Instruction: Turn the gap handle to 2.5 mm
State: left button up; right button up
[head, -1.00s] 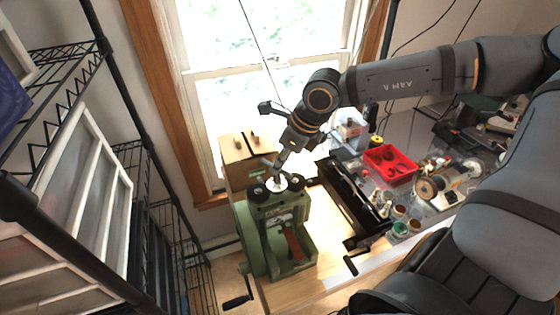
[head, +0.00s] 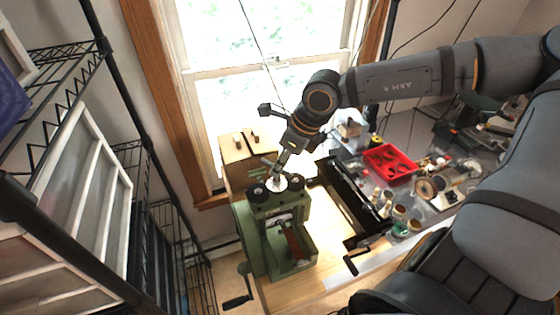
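A green rolling mill (head: 275,222) stands upright on the wooden bench top. On its top is a pale round dial (head: 284,183) with a dark round knob (head: 258,190) at its left and another (head: 296,183) at its right. My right gripper (head: 277,178) points down from above, with its fingertips at the middle of the dial, where the gap handle appears to be. The fingers cover the handle's centre, and I cannot tell whether they are shut on it. The dial's markings are too small to read. My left gripper is not in view.
A wooden box (head: 238,158) stands behind the mill. A black-framed machine (head: 352,196) with a crank is close at its right. A red tray (head: 388,164) and several jars lie farther right. A wire shelf (head: 150,240) stands at the left.

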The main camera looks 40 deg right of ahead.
jog(key=o, duration=0.6)
jog(key=shift+w+r, duration=0.1)
jog(key=shift+c, duration=0.2)
jog(key=shift+r, duration=0.1)
jog(key=shift+d+r, duration=0.1)
jog(key=shift+r, duration=0.3)
notch_tip(320, 180, up, 9)
